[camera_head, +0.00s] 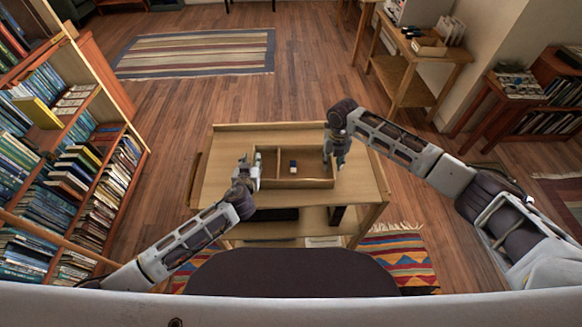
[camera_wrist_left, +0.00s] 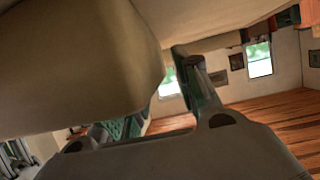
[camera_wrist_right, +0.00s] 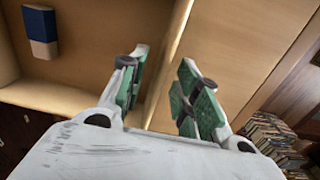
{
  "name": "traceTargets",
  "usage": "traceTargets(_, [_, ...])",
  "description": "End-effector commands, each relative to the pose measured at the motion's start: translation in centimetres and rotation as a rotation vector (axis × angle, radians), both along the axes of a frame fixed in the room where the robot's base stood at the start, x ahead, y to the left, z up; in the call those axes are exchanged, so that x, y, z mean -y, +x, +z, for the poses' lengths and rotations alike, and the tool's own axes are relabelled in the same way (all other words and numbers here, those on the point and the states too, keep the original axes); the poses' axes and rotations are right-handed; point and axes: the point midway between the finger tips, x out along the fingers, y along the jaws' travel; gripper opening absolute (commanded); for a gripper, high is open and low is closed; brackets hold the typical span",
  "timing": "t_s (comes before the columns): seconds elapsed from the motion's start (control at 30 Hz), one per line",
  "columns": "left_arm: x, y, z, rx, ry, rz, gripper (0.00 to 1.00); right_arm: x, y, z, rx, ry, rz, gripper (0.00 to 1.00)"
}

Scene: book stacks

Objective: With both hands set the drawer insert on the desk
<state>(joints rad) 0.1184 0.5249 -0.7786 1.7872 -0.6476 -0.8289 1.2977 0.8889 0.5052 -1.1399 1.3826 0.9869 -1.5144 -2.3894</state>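The drawer insert (camera_head: 306,183) is a shallow light-wood tray with dividers. It is at the front middle of the desk (camera_head: 222,172); I cannot tell whether it rests on the top or hangs just above. A small blue and white block (camera_head: 293,167) lies inside it and shows in the right wrist view (camera_wrist_right: 41,32). My left gripper (camera_head: 250,172) is at the insert's left end.
A bookcase (camera_head: 75,150) full of books stands at the left. A small wooden table (camera_head: 415,60) and a lower shelf unit (camera_head: 550,90) stand at the right. Desk top is bare beyond the insert. A striped rug (camera_head: 195,53) lies on the open floor behind.

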Motion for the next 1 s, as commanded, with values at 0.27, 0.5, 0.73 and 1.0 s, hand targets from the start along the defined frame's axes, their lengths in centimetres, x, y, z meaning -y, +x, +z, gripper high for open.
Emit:
traceTargets(0.27, [-0.02, 0.76, -0.27, 0.000, 0.000, 0.000, 0.32, -0.04, -0.01, -0.82, 0.001, 0.000, 0.001, 0.32])
traceTargets(0.5, [-0.02, 0.77, -0.29, 0.000, 0.000, 0.000, 0.32, -0.04, -0.02, -0.83, 0.001, 0.000, 0.001, 0.32])
traceTargets(0.73, [-0.03, 0.76, -0.28, 0.000, 0.001, 0.000, 0.05, -0.04, -0.02, -0.82, 0.001, 0.000, 0.001, 0.05])
traceTargets(1.0, [-0.04, 0.76, -0.28, 0.000, 0.001, 0.001, 0.00, -0.04, -0.02, -0.81, 0.001, 0.000, 0.001, 0.00])
